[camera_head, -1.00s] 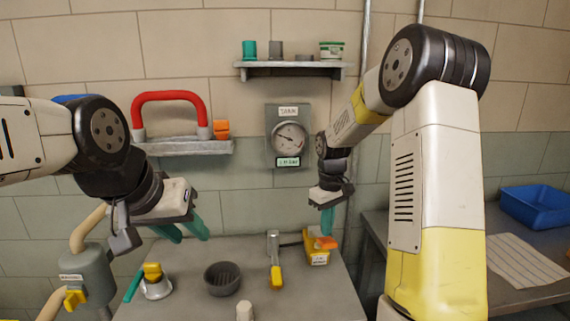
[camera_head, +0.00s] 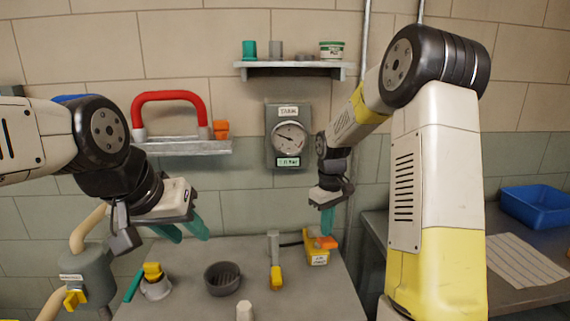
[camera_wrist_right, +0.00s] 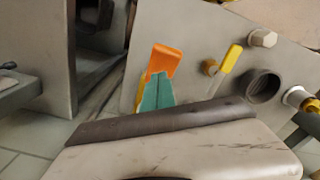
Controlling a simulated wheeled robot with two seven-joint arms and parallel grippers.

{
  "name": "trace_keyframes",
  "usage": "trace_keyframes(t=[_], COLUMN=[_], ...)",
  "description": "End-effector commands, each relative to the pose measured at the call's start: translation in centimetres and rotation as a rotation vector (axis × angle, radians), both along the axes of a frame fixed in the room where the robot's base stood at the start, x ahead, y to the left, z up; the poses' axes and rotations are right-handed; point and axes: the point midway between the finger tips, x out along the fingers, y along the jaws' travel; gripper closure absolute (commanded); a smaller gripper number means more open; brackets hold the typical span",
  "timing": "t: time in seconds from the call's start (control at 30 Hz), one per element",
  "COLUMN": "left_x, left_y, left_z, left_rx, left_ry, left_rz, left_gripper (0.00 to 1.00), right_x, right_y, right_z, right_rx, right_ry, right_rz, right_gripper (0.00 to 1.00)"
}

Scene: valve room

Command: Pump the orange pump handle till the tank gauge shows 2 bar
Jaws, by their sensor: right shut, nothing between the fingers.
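The orange pump handle (camera_head: 327,242) sits on a yellow pump body (camera_head: 316,258) at the back right of the grey table. My right gripper (camera_head: 327,222) is just above it, fingers pointing down, shut and empty. In the right wrist view the teal fingertips (camera_wrist_right: 157,92) are together and overlap the lower part of the orange handle (camera_wrist_right: 165,60); whether they touch it I cannot tell. The tank gauge (camera_head: 289,136) hangs on the wall, its needle pointing left and slightly up; its numbers are too small to read. My left gripper (camera_head: 188,228) is open and empty over the table's left side.
A blue bin (camera_head: 534,205) stands on the right side table.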

Motion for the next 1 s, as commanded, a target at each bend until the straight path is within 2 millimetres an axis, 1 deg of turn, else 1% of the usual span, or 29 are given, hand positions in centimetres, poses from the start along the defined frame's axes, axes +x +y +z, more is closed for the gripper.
trace_keyframes(t=[0.17,1.0], left_x=[0.0,0.0], left_y=[0.0,0.0], left_z=[0.0,0.0], left_rx=[0.000,0.000], left_ry=[0.000,0.000], left_rz=[0.000,0.000], left_gripper=[0.64,0.64], right_x=[0.0,0.0], right_y=[0.0,0.0], right_z=[-0.3,-6.2], right_rx=[-0.001,0.000], right_ry=[0.001,0.001], right_rz=[0.000,0.000], right_gripper=[1.00,1.00])
